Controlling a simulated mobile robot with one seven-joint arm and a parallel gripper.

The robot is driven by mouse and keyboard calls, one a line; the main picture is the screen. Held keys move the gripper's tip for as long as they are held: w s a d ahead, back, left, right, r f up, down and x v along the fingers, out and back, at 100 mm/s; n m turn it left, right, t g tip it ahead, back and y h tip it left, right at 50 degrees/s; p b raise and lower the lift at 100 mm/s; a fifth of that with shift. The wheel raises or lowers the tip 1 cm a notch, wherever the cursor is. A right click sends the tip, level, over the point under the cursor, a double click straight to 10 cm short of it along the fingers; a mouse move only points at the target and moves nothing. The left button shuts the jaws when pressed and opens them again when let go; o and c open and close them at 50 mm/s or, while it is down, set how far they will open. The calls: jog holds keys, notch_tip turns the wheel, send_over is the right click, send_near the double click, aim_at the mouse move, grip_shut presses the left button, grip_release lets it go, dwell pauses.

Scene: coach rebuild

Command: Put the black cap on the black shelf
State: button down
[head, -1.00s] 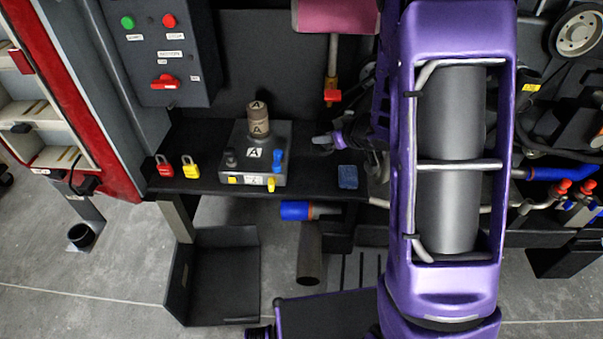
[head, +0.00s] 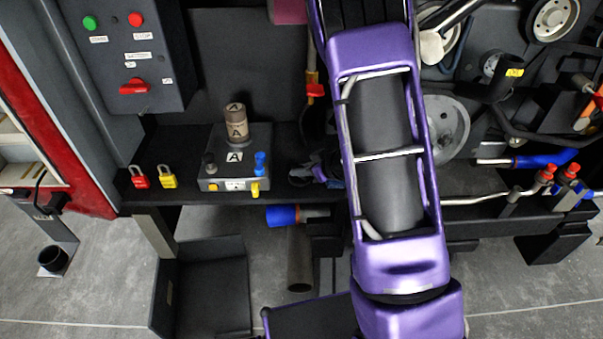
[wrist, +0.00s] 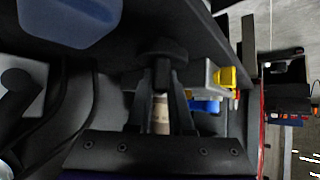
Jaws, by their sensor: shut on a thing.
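The black cap (wrist: 162,52) is between the fingertips of my gripper (wrist: 160,75) in the wrist view. The fingers are shut on it. In the head view my gripper (head: 308,172) is low over the black shelf (head: 190,200), to the right of the grey box marked A. The shelf's dark surface also fills the upper middle of the wrist view (wrist: 190,25), close to the cap. I cannot tell whether the cap touches it.
A red padlock (head: 139,177), a yellow padlock (head: 167,177) and the grey box (head: 222,168) with a lettered cylinder (head: 236,122) stand on the shelf. A blue block (wrist: 72,22) is near the cap in the wrist view. A blue-ended pipe (head: 283,215) is below.

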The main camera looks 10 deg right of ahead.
jog(key=shift+f, duration=0.15)
jog(key=shift+f, duration=0.15)
jog(key=c, duration=0.8)
grip_release()
jog(key=shift+r, duration=0.25)
jog(key=p+v, duration=0.3)
jog(key=v, duration=0.9)
